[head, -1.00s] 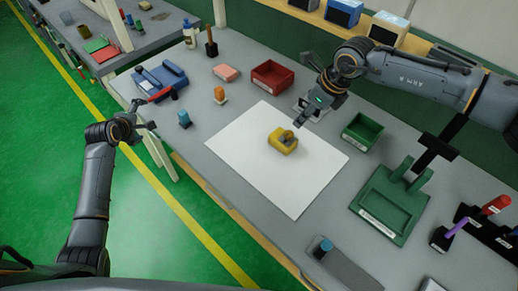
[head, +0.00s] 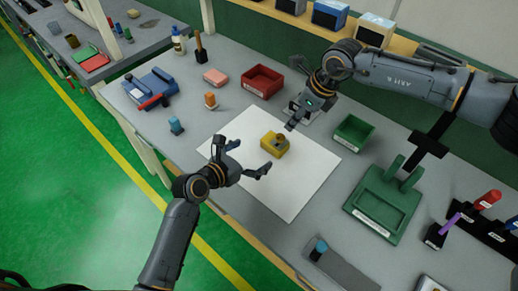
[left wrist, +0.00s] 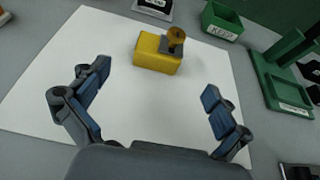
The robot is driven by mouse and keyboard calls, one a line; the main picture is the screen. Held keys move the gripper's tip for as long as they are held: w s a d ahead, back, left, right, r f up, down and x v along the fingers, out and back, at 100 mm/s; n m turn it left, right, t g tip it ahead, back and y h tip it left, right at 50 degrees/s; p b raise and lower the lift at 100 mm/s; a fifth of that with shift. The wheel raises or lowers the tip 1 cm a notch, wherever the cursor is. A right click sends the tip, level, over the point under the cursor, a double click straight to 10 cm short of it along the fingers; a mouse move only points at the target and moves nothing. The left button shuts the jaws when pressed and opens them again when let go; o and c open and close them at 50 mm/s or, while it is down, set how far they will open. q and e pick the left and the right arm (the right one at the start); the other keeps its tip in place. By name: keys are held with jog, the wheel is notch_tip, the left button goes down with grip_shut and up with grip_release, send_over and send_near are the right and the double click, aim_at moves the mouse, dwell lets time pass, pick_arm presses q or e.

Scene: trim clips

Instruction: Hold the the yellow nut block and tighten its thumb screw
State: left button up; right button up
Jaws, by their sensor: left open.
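The yellow nut block (head: 274,147) rests on the white sheet, with a brownish thumb screw (head: 281,139) on top at one end. In the left wrist view the block (left wrist: 155,55) and its round-headed screw (left wrist: 176,38) are ahead of and beyond the fingertips. My left gripper (head: 242,158) is open and empty over the sheet, on the near-left side of the block and apart from it. It also shows in the left wrist view (left wrist: 157,78), fingers wide. My right gripper (head: 291,124) hangs just beyond the block's right side; whether its fingers are apart is unclear.
The white sheet (head: 285,198) is otherwise clear. A red bin (head: 264,81) and a green bin (head: 353,133) stand behind it. A green stand (head: 382,205) is to the right.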

aim_at(278, 140)
pick_arm(q)
jog(key=x, duration=1.3)
jog(key=shift+w+d, duration=0.2)
jog(key=shift+w, duration=0.1)
